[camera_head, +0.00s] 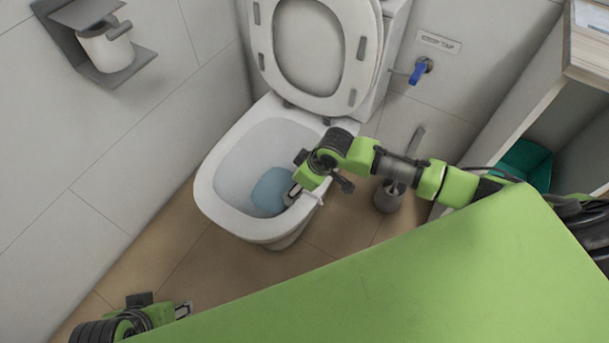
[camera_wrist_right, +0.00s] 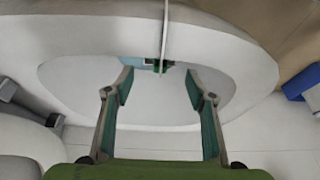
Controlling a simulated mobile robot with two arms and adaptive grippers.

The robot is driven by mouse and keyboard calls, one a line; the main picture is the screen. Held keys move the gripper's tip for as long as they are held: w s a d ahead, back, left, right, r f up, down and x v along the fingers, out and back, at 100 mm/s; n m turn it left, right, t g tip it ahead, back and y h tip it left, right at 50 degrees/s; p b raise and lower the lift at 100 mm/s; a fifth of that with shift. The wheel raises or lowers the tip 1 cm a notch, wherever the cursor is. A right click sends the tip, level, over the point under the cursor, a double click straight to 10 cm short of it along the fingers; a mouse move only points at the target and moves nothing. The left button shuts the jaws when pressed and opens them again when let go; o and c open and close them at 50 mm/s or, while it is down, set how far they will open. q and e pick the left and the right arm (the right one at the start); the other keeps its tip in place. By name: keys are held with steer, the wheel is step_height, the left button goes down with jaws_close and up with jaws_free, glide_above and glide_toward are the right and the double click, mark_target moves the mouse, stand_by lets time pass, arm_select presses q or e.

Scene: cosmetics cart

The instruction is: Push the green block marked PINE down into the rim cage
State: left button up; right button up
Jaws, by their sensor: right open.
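In the right wrist view a small green block (camera_wrist_right: 157,66) shows at the inner side of the toilet rim, beside a thin white strip (camera_wrist_right: 165,35) that crosses the rim and appears to be part of the rim cage. Any marking on the block is too small to read. In the head view a small white piece of the cage (camera_head: 319,199) shows at the bowl's right rim; the block is not discernible there. My right gripper (camera_head: 292,194) is over the bowl's right side. Its fingers stand apart and empty in the right wrist view (camera_wrist_right: 158,88), with the block beyond them. My left gripper (camera_head: 183,310) is low at the left, away from the toilet.
The white toilet (camera_head: 207,180) has its lid (camera_head: 320,99) up and blue water (camera_head: 268,190) in the bowl. A toilet brush holder (camera_head: 387,198) stands right of it. A blue-handled tap (camera_head: 417,73) and a paper holder (camera_head: 107,65) are on the walls.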

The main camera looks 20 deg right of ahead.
steer(key=v, duration=0.8)
steer(key=shift+r, duration=0.35)
steer(key=shift+s, duration=0.15)
